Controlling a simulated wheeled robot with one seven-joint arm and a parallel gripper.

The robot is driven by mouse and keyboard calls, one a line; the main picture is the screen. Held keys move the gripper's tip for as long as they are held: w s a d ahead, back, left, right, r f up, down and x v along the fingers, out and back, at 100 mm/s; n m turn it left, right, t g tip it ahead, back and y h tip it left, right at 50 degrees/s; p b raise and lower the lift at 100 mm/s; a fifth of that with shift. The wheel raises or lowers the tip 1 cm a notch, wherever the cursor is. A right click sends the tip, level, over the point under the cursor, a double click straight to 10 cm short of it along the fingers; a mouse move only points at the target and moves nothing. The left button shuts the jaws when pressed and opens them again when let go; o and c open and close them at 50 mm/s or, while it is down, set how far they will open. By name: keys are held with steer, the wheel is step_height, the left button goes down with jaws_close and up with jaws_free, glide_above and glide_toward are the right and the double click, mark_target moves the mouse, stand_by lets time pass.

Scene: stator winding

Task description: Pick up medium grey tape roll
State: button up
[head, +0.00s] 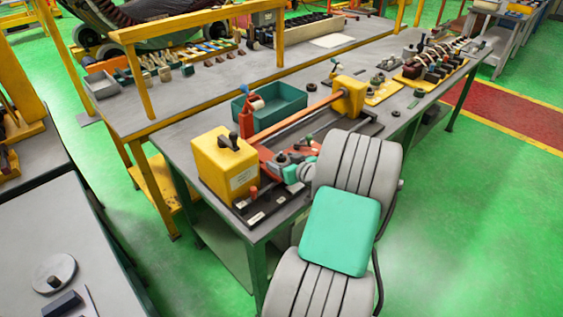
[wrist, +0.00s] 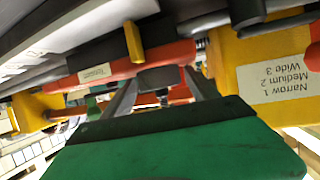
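My gripper shows in the wrist view (wrist: 161,80), with two grey fingers standing apart. A dark grey piece (wrist: 160,76) lies between the fingertips, in front of a red bar; I cannot tell whether it is the medium grey tape roll or whether the fingers touch it. In the head view my gripper is hidden behind my own grey and teal arm, by the front of the winding machine. No grey tape roll can be clearly made out there. A yellow box (wrist: 285,75) at the right of the wrist view has a label reading Narrow 1, Medium 2, Wide 3.
The yellow machine housing (head: 225,165) and its long red bar (head: 290,117) are close to my arm. A teal bin (head: 282,103) stands behind them. A round grey disc (head: 53,273) lies on the left table. Green floor (head: 470,220) is clear at right.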

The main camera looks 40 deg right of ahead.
steer(key=c, duration=1.2)
